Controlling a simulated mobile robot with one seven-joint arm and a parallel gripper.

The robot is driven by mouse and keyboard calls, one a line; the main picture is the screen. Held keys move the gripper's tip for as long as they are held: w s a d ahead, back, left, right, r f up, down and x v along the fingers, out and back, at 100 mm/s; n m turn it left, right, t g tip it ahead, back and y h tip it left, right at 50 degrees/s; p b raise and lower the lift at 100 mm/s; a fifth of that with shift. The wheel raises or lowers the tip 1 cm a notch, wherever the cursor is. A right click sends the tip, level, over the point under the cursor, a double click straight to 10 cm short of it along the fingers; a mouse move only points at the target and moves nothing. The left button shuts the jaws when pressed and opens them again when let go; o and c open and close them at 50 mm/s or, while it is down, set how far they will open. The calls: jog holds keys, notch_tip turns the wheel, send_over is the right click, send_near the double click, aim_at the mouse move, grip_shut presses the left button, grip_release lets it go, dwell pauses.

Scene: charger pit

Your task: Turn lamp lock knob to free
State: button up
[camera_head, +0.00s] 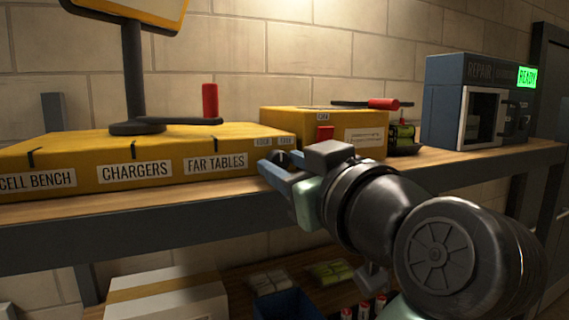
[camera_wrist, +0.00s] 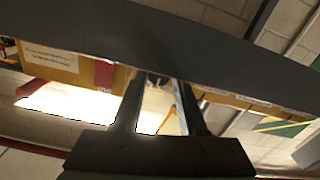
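The lamp lock knob (camera_head: 283,157) is a small dark shape on the right end of the long yellow box's front. It sits under two small white labels (camera_head: 274,141), the right one seeming to read FREE. My gripper (camera_head: 281,163) is at the knob, its blue-grey fingers apart and partly covering it. Which way the knob points is hard to tell. In the wrist view my gripper's fingers (camera_wrist: 164,82) stand apart with a gap between them. A small dark and pale shape shows at their tips; I cannot tell whether they touch it.
A smaller yellow box (camera_head: 345,122) and a blue-grey repair unit (camera_head: 440,105) with a green READY display stand to the right on the wooden shelf (camera_head: 420,160). A white carton (camera_head: 170,300) is below.

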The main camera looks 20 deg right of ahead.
grip_shut()
jog(key=shift+m, duration=2.3)
jog(key=shift+o, duration=2.3)
grip_release()
jog(key=shift+s, duration=0.1)
jog(key=s+b, duration=0.5)
jog(key=s, duration=0.7)
jog(key=shift+s+d, duration=0.25)
jog(key=shift+s, duration=0.15)
